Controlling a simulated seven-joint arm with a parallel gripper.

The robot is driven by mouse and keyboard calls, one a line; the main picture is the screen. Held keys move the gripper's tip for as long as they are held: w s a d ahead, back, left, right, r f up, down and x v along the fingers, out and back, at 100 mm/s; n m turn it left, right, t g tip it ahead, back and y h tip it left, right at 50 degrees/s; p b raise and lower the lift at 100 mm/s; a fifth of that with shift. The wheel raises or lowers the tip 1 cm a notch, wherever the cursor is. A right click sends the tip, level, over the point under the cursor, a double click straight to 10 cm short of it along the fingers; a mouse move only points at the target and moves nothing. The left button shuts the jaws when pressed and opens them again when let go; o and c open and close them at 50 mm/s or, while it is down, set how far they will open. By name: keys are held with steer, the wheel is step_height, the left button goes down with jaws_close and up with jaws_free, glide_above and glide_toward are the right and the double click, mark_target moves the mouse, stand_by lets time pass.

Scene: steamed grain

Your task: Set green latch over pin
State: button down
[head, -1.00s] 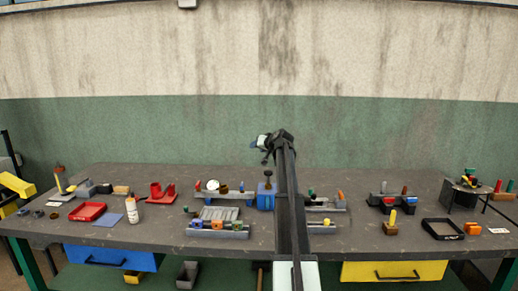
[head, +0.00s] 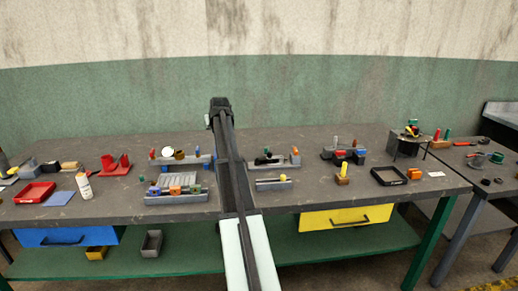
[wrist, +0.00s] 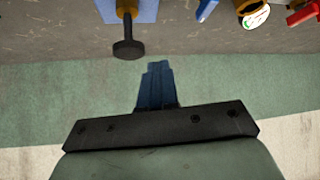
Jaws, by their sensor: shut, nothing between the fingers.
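My gripper (wrist: 157,85) shows in the wrist view with its blue fingers shut together and nothing between them. They point toward the bench, apart from everything. In the head view my arm rises over the bench's middle and hides the fingers. A small green-topped piece (head: 266,150) stands on a grey fixture (head: 282,163) just right of my arm, beside a black part. I cannot tell which is the latch, nor make out the pin.
In the wrist view a black knob (wrist: 129,50) on a stem stands near my fingers, with a white-faced gauge (wrist: 256,18) to the right. A red tray (head: 36,192) and a black tray (head: 389,176) lie on the bench. Bare bench shows between the fixtures.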

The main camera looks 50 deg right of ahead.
steer(key=s+d+f+m+g+h, duration=0.2)
steer(key=s+d+g+h, duration=0.15)
steer(key=s+g, duration=0.6)
steer(key=s+d+f+t, duration=0.2)
steer(key=s+d+f, duration=0.2)
steer(key=d+f, duration=0.4)
steer(key=shift+s+d+m+y, duration=0.4)
steer(key=shift+d+y, duration=0.05)
steer(key=shift+d, duration=0.4)
steer(key=shift+s+d+n+t, duration=0.25)
steer(key=shift+s+n+t, duration=0.25)
steer(key=shift+s+n, duration=0.25)
steer(key=shift+s+d+n+t, duration=0.25)
steer(key=shift+s+n+t, duration=0.2)
steer(key=shift+s+n, duration=0.25)
